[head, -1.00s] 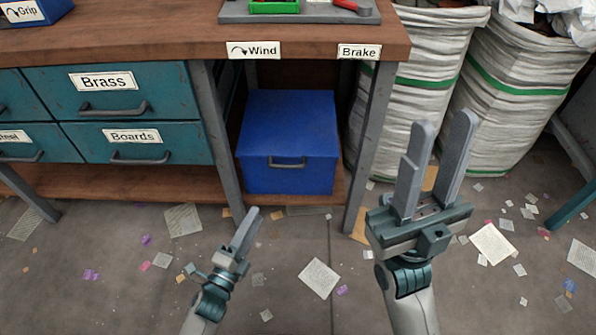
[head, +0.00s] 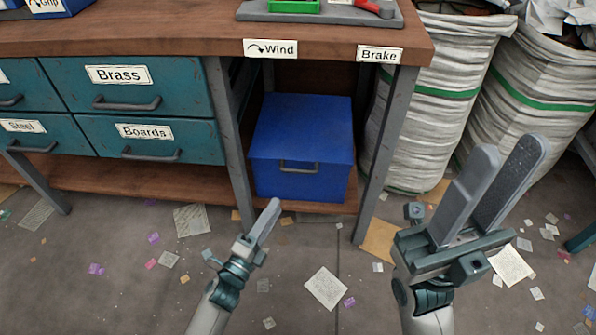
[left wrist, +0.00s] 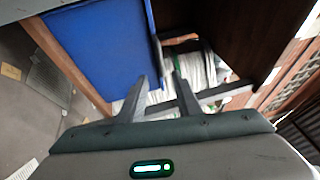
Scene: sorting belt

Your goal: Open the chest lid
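The blue chest (head: 303,135) stands on the low wooden shelf under the bench, between two grey legs. Its lid is shut, and a grey handle (head: 299,167) is on its front. My left gripper (head: 274,205) is in front of and below the chest in the head view, apart from it, its fingers overlapping there. In the left wrist view, my left gripper (left wrist: 160,78) has its fingers apart with nothing between them, and the blue chest (left wrist: 100,45) fills the upper left. My right gripper (head: 515,148) is open and empty, right of the bench leg.
The bench top (head: 150,37) overhangs the chest, with "Wind" and "Brake" labels on its edge. Teal drawers (head: 135,88) are at the left. White sacks (head: 427,100) stand at the right. Paper scraps litter the open floor in front.

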